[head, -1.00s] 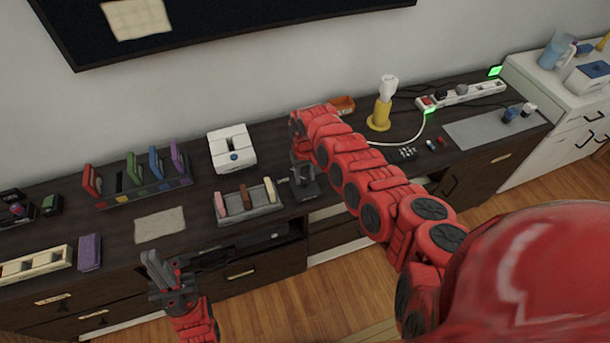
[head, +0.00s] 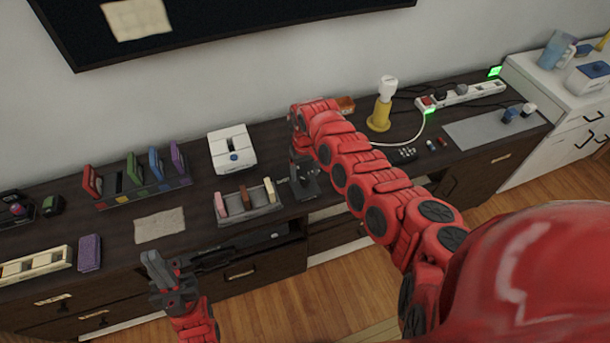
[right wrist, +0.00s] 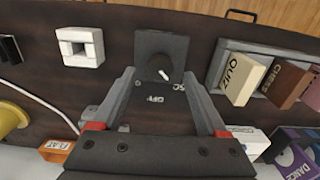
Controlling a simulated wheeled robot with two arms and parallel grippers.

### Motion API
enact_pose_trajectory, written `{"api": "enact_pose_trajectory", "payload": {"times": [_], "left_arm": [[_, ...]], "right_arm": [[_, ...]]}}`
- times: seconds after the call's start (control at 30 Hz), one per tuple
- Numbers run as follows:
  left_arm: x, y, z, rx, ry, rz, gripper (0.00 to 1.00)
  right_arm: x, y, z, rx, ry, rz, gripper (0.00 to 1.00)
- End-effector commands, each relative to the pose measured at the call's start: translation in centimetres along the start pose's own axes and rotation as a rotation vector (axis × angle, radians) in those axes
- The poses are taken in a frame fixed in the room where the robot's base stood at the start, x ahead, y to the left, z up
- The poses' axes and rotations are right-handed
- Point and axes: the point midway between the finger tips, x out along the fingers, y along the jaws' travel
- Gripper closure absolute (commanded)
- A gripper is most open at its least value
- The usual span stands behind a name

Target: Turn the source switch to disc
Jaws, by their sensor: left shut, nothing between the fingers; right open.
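The source switch (right wrist: 162,48) is a dark block with a small knob bearing a white pointer (right wrist: 167,74), seen in the right wrist view. An "OFF" label shows below the knob, and a partly covered label ending in "SC" shows at its right. The pointer slants to the upper right; I cannot tell which label it marks. My right gripper (right wrist: 159,78) is open, with its fingers on either side of the knob, and I cannot tell whether they touch it. It also shows in the head view (head: 304,182). My left gripper (head: 158,270) is shut and empty before the cabinet front.
A grey tray (head: 262,210) with several small blocks stands left of my right gripper. A white box (head: 232,149) stands behind it. A yellow-based lamp (head: 381,112) and a power strip (head: 465,96) are to the right. A white block (right wrist: 80,47) with a square hole lies beside the switch.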

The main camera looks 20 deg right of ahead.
Motion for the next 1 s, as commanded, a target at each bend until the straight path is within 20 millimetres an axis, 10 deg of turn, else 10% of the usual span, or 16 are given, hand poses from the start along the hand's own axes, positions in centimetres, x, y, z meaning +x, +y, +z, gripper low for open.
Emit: {"api": "enact_pose_trajectory", "payload": {"times": [0.53,1.0], "left_arm": [[-2.9,0.1,0.5,0.0,0.0,0.0,1.0],[-2.8,0.1,0.5,0.0,0.0,0.0,1.0]], "right_arm": [[-13.4,0.2,-0.1,0.002,0.005,0.003,0.24],[-15.1,0.1,0.0,0.002,-0.001,0.0,0.24]]}}
